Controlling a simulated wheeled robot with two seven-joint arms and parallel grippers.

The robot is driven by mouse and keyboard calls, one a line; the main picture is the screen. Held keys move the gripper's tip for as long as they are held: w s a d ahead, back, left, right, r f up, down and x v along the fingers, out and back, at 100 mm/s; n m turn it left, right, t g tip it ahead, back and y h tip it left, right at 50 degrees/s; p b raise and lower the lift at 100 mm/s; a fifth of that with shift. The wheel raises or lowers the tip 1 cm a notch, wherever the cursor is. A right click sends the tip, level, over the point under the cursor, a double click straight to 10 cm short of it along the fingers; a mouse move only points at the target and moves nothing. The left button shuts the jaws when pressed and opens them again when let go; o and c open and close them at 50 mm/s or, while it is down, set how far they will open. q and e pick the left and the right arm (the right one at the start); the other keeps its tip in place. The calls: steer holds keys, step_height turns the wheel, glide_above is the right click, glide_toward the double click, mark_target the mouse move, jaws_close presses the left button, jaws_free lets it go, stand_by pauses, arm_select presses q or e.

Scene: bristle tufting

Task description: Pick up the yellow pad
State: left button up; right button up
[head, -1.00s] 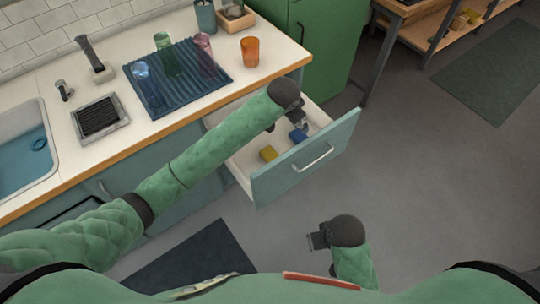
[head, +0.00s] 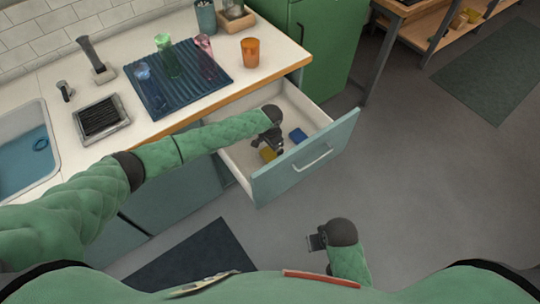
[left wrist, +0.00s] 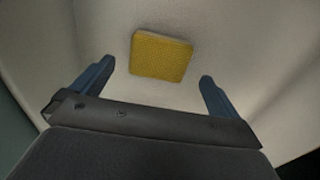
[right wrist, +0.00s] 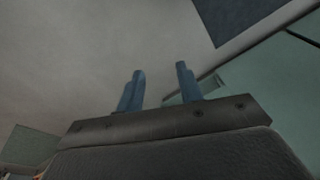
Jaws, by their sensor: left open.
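The yellow pad (head: 268,154) lies on the floor of the open drawer, partly hidden by my left gripper in the head view. In the left wrist view the whole yellow pad (left wrist: 161,56) shows as a flat square, ahead of the fingertips and between their lines. My left gripper (head: 267,148) is open and empty above the pad, apart from it in the left wrist view (left wrist: 157,75). My right gripper (head: 312,242) is outside the drawer, low in front of it. In the right wrist view its two fingers (right wrist: 160,70) stand apart with nothing between them.
Above, the counter holds a ribbed mat (head: 190,95) with glasses and an orange cup (head: 250,52).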

mark_target(270, 154)
arm_select(q)
step_height(270, 154, down, 4)
steer(key=shift+s+f+p, duration=0.1)
steer(key=shift+p, duration=0.55)
steer(key=shift+a+f, duration=0.1)
steer(key=shift+f, duration=0.2)
arm_select(e)
step_height(270, 154, down, 7)
steer(key=shift+w, duration=0.2)
steer(key=shift+r, duration=0.15)
arm_select(q)
steer(key=c, duration=1)
